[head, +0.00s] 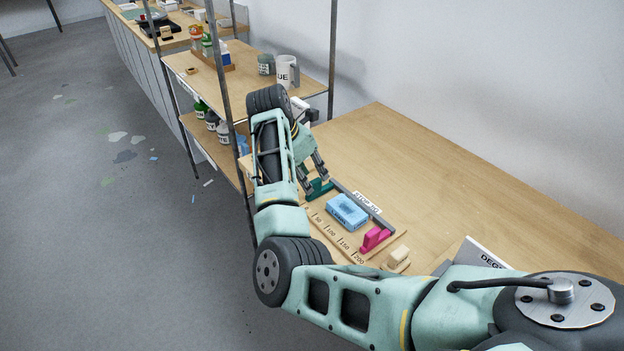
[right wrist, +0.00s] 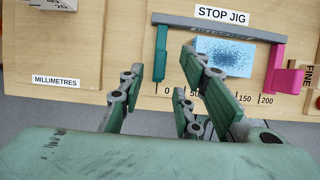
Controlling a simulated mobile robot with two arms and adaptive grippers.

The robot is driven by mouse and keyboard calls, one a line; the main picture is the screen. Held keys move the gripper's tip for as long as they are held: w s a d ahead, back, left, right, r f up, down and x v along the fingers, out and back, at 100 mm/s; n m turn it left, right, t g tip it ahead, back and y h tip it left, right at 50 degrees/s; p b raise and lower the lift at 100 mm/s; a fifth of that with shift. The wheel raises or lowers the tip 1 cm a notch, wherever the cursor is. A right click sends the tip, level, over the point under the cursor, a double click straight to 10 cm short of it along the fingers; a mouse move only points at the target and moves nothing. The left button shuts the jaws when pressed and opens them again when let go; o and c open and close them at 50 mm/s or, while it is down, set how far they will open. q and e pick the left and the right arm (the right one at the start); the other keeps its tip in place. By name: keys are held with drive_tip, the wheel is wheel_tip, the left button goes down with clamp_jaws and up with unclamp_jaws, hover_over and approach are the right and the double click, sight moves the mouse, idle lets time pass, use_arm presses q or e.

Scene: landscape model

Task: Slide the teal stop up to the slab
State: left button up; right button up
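The teal stop (head: 319,188) sits at the far end of the stop jig's dark rail, near the 0 mark; it also shows in the right wrist view (right wrist: 160,54). My left gripper is not in view.
A tan block (head: 397,258) and a white sign (head: 486,252) stand near the jig's near end. Shelves with a mug (head: 287,71) and bottles rise beyond my arm, behind thin metal posts. The bench right of the jig (head: 460,180) is clear.

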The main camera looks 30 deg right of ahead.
sight(313, 181)
drive_tip(key=shift+x, duration=2.15)
drive_tip(key=shift+c, duration=0.5)
drive_tip(key=shift+r, duration=0.1)
clamp_jaws()
